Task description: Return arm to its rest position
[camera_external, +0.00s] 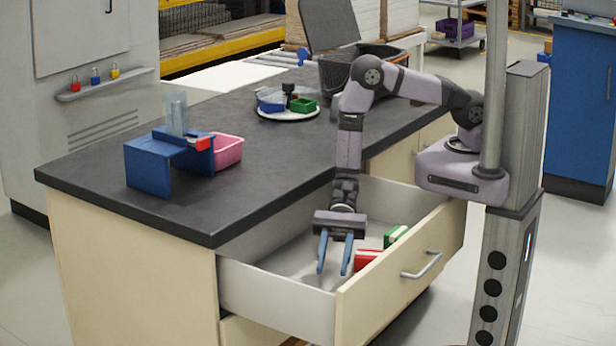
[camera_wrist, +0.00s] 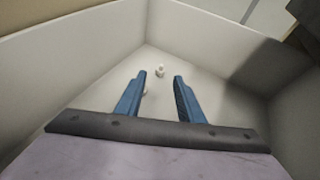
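My arm reaches down from its column at the right. My gripper (camera_external: 334,268) points downward inside the open drawer (camera_external: 275,285). Its two blue fingers are apart, with nothing between them in the external view. In the wrist view my gripper (camera_wrist: 160,82) is also open above the pale drawer floor. A small white object (camera_wrist: 160,71) lies on the floor beyond the fingertips, and another whitish bit shows by the left finger.
A red box (camera_external: 366,259) and a green box (camera_external: 396,235) lie in the drawer, right of my gripper. On the dark countertop (camera_external: 250,190) stand a blue stand (camera_external: 150,165), a pink bin (camera_external: 228,152), a round white tray (camera_external: 290,116) and a dark crate (camera_external: 340,72).

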